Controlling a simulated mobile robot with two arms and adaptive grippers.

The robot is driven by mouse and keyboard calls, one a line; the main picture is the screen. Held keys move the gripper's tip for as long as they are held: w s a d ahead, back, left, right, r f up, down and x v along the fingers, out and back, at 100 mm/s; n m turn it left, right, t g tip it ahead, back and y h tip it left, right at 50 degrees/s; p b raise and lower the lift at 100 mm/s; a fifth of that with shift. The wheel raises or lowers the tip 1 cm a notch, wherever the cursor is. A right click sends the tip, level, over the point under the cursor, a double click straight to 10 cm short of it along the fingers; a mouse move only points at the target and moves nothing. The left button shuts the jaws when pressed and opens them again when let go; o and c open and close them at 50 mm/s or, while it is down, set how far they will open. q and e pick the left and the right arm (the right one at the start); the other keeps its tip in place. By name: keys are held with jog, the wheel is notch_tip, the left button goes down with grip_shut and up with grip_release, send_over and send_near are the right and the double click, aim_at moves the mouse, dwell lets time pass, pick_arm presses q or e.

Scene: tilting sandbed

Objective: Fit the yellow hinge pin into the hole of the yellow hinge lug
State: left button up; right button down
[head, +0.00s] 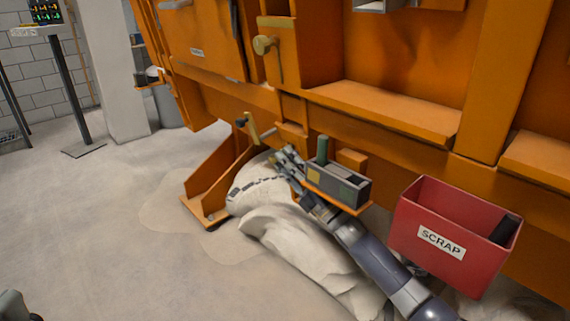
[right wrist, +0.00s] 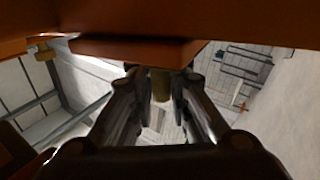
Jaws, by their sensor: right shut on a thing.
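My right gripper (head: 284,158) is below the orange machine body, just left of the tool caddy. It also shows in the right wrist view (right wrist: 162,100), shut on a dull yellow cylinder, the hinge pin (right wrist: 160,84), whose far end lies close under an orange piece. I cannot tell whether it touches that piece. In the head view the pin is too small to make out in the fingers. I cannot pick out the yellow hinge lug or its hole for sure. A dark rounded part at the bottom left corner may be my left gripper (head: 12,306); its jaws cannot be judged.
A grey caddy (head: 338,187) with yellow and green patches and a green cylinder (head: 322,150) stands right of the gripper. A red scrap bin (head: 455,240) is farther right. A crank with a yellowish arm (head: 251,127) is just left. Pale sacks (head: 262,195) lie below.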

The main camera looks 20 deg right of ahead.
jog(key=shift+w+d+r, duration=0.2)
jog(key=shift+d, duration=0.4)
jog(key=c, duration=1.4)
grip_release()
jog(key=shift+r, duration=0.1)
jog(key=shift+f, duration=0.25)
jog(key=shift+v, duration=5.95)
jog(key=shift+r, duration=0.2)
